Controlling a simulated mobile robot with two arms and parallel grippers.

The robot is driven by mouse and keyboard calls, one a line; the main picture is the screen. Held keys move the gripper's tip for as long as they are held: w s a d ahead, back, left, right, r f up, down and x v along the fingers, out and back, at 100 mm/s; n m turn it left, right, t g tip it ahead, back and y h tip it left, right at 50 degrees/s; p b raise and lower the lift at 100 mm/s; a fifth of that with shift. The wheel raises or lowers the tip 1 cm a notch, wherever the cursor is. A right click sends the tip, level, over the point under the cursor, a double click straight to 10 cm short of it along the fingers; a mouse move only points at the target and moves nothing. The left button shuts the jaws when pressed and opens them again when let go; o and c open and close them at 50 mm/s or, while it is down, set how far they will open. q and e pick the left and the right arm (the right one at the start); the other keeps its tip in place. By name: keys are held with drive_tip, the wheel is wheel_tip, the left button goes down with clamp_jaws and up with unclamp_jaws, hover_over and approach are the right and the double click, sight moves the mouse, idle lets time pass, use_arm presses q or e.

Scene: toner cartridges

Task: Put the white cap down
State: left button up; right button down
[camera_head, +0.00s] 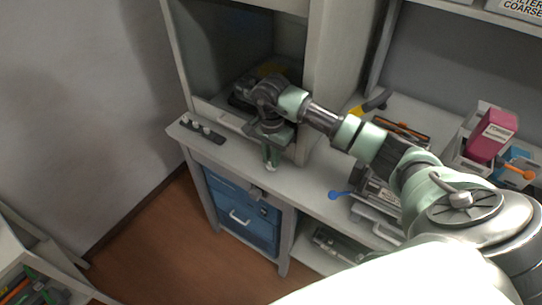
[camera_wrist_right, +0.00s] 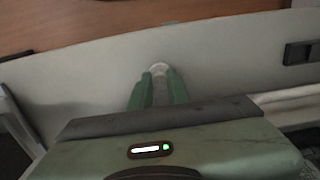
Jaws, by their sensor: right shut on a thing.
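My right gripper (camera_head: 270,164) reaches down over the light grey worktop (camera_head: 308,190), near its front edge, before the open cabinet. In the right wrist view its two green fingers (camera_wrist_right: 159,74) are closed on the white cap (camera_wrist_right: 160,67), whose pale round top shows between the fingertips. In the head view the cap is a small pale spot at the fingertips, too small to tell whether it touches the worktop. My left gripper is in neither view.
A blue drawer unit (camera_head: 238,212) is below the worktop.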

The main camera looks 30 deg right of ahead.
drive_tip(key=shift+f, duration=0.2)
drive_tip(key=c, duration=1.3)
unclamp_jaws()
drive_tip(key=shift+r, duration=0.1)
drive_tip(key=shift+c, duration=0.2)
drive_tip(key=shift+r, duration=0.45)
wheel_tip(320, 180, up, 7)
drive_tip(key=p, duration=0.4)
drive_tip(key=shift+f, duration=0.1)
